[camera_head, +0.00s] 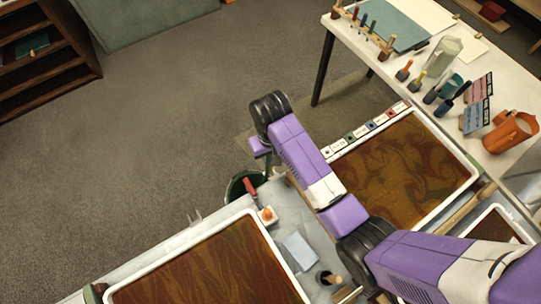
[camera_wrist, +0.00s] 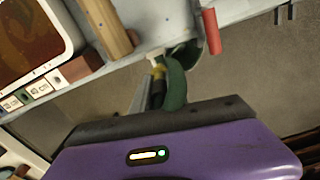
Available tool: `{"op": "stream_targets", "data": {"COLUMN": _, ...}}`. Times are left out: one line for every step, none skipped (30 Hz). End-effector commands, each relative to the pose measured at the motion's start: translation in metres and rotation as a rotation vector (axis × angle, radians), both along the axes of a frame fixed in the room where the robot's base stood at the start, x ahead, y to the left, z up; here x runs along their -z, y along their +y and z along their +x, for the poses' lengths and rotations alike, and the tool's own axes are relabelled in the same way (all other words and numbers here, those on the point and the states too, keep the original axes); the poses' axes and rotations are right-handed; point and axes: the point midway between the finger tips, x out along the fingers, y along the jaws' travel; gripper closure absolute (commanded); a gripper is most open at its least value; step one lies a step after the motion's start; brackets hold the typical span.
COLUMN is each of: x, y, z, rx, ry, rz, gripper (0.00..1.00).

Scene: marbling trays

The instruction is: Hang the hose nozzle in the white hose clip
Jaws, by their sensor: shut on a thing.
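My gripper (camera_wrist: 156,88) reaches past the table edge in the wrist view, with one grey finger showing. It is shut on the hose nozzle, a green piece (camera_wrist: 175,84) with a yellow band; the fingers hide part of it. In the head view my gripper (camera_head: 266,165) hangs below the wrist, over the gap between the two large trays, and the nozzle is not clear. A small whitish piece (camera_wrist: 155,52) lies just beyond the nozzle at the table edge. I cannot tell whether it is the white hose clip, or whether the nozzle touches it.
A dark green round thing (camera_head: 237,188) is by the table edge, beside a red piece (camera_head: 250,186). Marbled trays stand at the front (camera_head: 160,262) and right (camera_head: 388,222). A wooden bar (camera_wrist: 105,25) lies close by. Open floor (camera_head: 170,120) lies left.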

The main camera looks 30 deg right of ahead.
Motion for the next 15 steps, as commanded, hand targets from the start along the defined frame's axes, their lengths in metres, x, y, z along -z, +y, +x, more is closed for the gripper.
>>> {"op": "stream_targets", "data": {"x": 0.004, "y": 0.0, "z": 0.0, "rx": 0.0, "ry": 0.001, "rz": 0.0, "gripper": 1.0}}
{"op": "stream_targets", "data": {"x": 0.005, "y": 0.0, "z": 0.0, "rx": 0.0, "ry": 0.001, "rz": 0.0, "gripper": 1.0}}
{"op": "stream_targets", "data": {"x": 0.007, "y": 0.0, "z": -0.001, "rx": 0.0, "ry": 0.002, "rz": 0.0, "gripper": 1.0}}
{"op": "stream_targets", "data": {"x": 0.008, "y": 0.0, "z": -0.001, "rx": 0.0, "ry": 0.001, "rz": 0.0, "gripper": 1.0}}
{"op": "stream_targets", "data": {"x": 0.01, "y": 0.0, "z": 0.0, "rx": 0.0, "ry": 0.001, "rz": 0.0, "gripper": 1.0}}
{"op": "stream_targets", "data": {"x": 0.011, "y": 0.0, "z": 0.0, "rx": 0.0, "ry": 0.001, "rz": 0.0, "gripper": 1.0}}
{"op": "stream_targets", "data": {"x": 0.013, "y": 0.0, "z": 0.0, "rx": 0.0, "ry": 0.001, "rz": 0.0, "gripper": 1.0}}
{"op": "stream_targets", "data": {"x": 0.014, "y": 0.0, "z": 0.0, "rx": 0.0, "ry": 0.0, "rz": 0.0, "gripper": 1.0}}
{"op": "stream_targets", "data": {"x": 0.016, "y": 0.0, "z": 0.0, "rx": 0.0, "ry": 0.0, "rz": 0.0, "gripper": 1.0}}
{"op": "stream_targets", "data": {"x": 0.017, "y": 0.0, "z": 0.0, "rx": 0.0, "ry": 0.0, "rz": 0.0, "gripper": 1.0}}
{"op": "stream_targets", "data": {"x": 0.019, "y": 0.0, "z": 0.0, "rx": 0.0, "ry": 0.0, "rz": 0.0, "gripper": 1.0}}
{"op": "stream_targets", "data": {"x": 0.02, "y": 0.0, "z": 0.0, "rx": 0.0, "ry": 0.0, "rz": 0.0, "gripper": 1.0}}
{"op": "stream_targets", "data": {"x": 0.022, "y": 0.0, "z": 0.0, "rx": 0.0, "ry": 0.0, "rz": 0.0, "gripper": 1.0}}
{"op": "stream_targets", "data": {"x": 0.023, "y": 0.0, "z": 0.0, "rx": 0.0, "ry": 0.001, "rz": 0.0, "gripper": 1.0}}
{"op": "stream_targets", "data": {"x": 0.025, "y": 0.0, "z": 0.0, "rx": 0.0, "ry": 0.001, "rz": 0.0, "gripper": 1.0}}
